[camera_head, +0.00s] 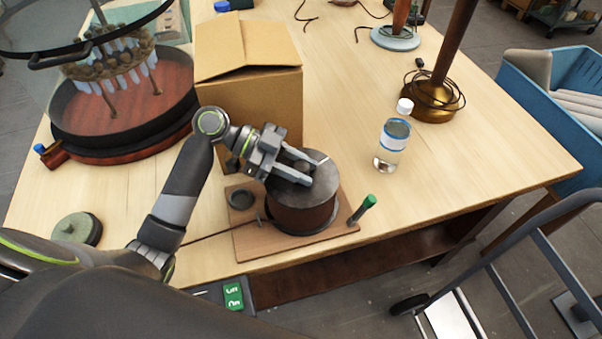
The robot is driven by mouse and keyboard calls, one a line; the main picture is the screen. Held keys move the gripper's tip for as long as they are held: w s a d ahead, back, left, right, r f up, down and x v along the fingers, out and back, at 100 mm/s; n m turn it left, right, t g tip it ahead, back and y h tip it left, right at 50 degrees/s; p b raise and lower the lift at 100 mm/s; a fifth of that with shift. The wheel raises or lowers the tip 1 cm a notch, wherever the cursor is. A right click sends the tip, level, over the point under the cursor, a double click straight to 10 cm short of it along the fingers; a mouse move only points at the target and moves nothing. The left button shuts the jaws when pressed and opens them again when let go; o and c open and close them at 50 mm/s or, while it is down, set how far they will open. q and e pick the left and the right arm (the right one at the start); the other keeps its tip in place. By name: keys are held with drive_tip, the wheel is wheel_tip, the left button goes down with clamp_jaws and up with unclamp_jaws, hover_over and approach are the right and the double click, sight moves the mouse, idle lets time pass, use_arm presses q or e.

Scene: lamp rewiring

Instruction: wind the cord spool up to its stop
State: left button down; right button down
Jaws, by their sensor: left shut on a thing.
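The cord spool (301,212) is a dark brown drum with a grey metal top. It stands on a wooden board (252,240) near the table's front edge. A dark cord (208,236) runs from the board's left side toward the left. My left gripper (311,168) reaches in from the left over the spool's top and is shut on a part there. The fingers hide most of that part. A green-tipped lever (363,208) stands tilted at the board's right side. My right gripper is not in view.
A cardboard box (262,95) stands just behind the arm. A bottle (391,145) stands right of the spool and a brass lamp base (433,98) behind it. A large round lamp (125,125) fills the back left. The table's right part is clear.

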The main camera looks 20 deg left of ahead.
use_arm(q)
drive_tip(key=shift+g, duration=0.3)
drive_tip(key=c, duration=1.1)
unclamp_jaws()
drive_tip(key=shift+r, duration=0.15)
wheel_tip(320, 180, up, 10)
drive_tip(key=shift+f+b, duration=0.1)
drive_tip(key=shift+b, duration=0.85)
